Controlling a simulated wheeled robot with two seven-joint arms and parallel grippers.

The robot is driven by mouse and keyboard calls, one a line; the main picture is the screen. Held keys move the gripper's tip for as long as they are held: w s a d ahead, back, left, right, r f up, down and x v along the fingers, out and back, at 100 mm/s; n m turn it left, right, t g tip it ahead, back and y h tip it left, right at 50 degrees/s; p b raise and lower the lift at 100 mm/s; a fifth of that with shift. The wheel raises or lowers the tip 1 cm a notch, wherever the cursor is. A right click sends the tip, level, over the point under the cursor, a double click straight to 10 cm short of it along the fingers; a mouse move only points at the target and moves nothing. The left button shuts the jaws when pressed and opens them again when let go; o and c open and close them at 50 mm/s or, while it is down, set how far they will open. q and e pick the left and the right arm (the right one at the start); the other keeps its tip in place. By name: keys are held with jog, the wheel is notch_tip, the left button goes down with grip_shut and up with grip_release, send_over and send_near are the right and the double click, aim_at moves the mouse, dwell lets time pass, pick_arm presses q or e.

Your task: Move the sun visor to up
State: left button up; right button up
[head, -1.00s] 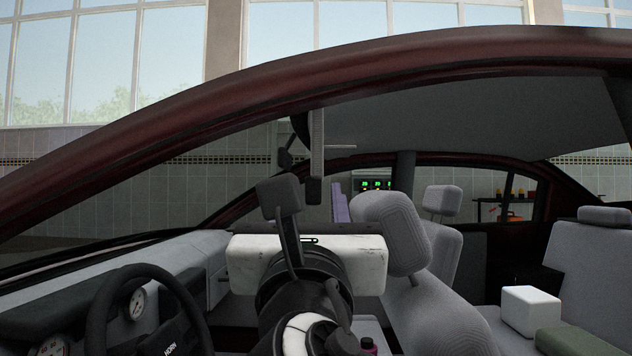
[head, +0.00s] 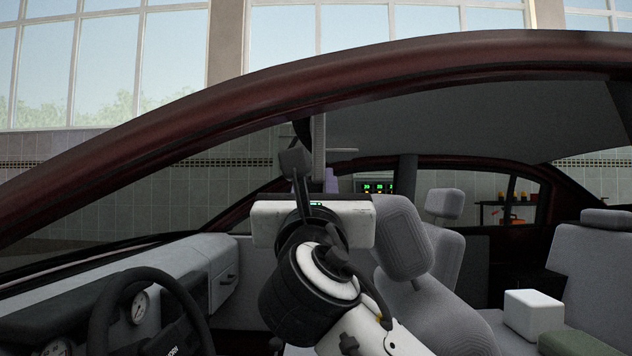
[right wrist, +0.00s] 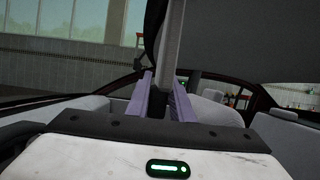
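The sun visor (head: 319,140) is a thin grey panel, seen nearly edge-on, hanging down from the roof above the windscreen. It also shows in the right wrist view (right wrist: 170,45) as a grey upright strip. My right gripper (head: 325,184) is at its lower end; the arm hides part of that end in the head view. In the right wrist view the two purple fingers (right wrist: 161,98) are apart, one on each side of the strip's lower end. I cannot tell whether either finger touches it. My left gripper is not in view.
The red roof frame (head: 350,75) arches over the opening in front of me. The steering wheel (head: 100,310) and dashboard (head: 150,262) are at the left. Seats with headrests (head: 401,236) stand close right of my arm. A white box (head: 534,312) sits on the rear seat.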

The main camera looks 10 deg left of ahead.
grip_shut()
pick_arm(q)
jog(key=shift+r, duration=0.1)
